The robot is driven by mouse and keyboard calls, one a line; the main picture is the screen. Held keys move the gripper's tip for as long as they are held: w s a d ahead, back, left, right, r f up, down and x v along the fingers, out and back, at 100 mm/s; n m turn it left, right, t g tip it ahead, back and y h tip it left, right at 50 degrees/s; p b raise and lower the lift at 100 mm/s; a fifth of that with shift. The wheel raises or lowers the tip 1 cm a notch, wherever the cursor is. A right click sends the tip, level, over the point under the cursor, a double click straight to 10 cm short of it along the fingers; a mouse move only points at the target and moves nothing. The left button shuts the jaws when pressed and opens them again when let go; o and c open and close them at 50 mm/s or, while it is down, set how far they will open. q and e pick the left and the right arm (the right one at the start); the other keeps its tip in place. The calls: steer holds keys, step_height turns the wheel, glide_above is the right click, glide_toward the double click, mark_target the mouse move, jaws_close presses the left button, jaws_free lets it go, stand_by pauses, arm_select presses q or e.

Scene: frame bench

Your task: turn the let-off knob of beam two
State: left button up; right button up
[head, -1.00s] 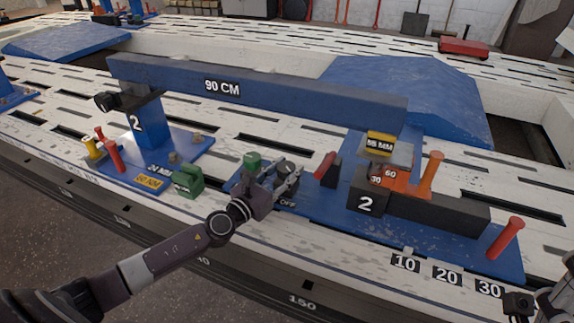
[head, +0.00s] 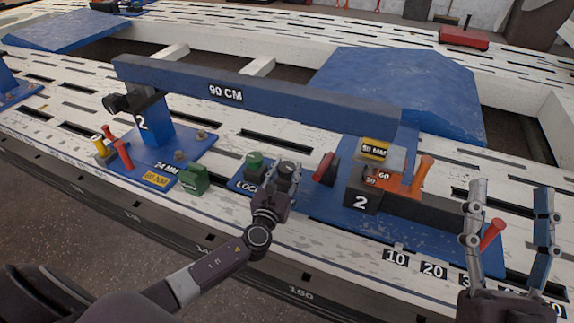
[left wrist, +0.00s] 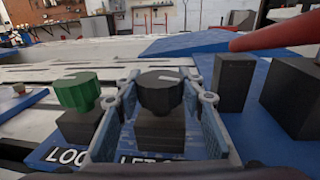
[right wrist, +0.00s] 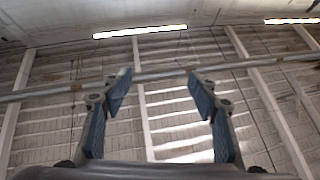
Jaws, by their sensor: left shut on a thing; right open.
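The let-off knob is a dark ribbed knob (head: 288,170) on a square black base, beside the lock knob on beam two's blue base. In the left wrist view the knob (left wrist: 160,92) carries a white line on top and a partly hidden "LET" label below. My left gripper (head: 281,180) is shut on it, one finger on each side. The green lock knob (head: 254,160) stands just left, clear of the fingers; it also shows in the left wrist view (left wrist: 77,91). My right gripper (head: 511,190) is open and empty, raised at the right, pointing up toward the ceiling in its wrist view.
The blue 90 CM beam (head: 280,97) spans behind the knobs. A red lever (head: 324,167) stands close right of the let-off knob. An orange handle (head: 424,175) and a "2" block (head: 361,200) are farther right. A green block (head: 194,180) is at left.

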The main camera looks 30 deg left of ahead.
arm_select(q)
steer(key=n+g+y+p, duration=0.1)
steer(key=n+y, duration=0.1)
steer(key=y, duration=0.1)
steer(key=shift+n+y, duration=0.5)
steer(key=shift+y, duration=0.2)
arm_select(e)
steer(key=w+f+g+h, duration=0.1)
steer(key=w+f+g, duration=0.2)
steer(key=f, duration=0.5)
steer(key=shift+w+g+h, duration=0.3)
steer(key=shift+w+g, duration=0.05)
steer(key=shift+g, duration=0.45)
steer(key=shift+f, duration=0.1)
arm_select(q)
steer(key=o, duration=1.2)
steer(key=v, duration=1.2)
steer(key=shift+d+r, duration=0.1)
steer(key=shift+r, duration=0.15)
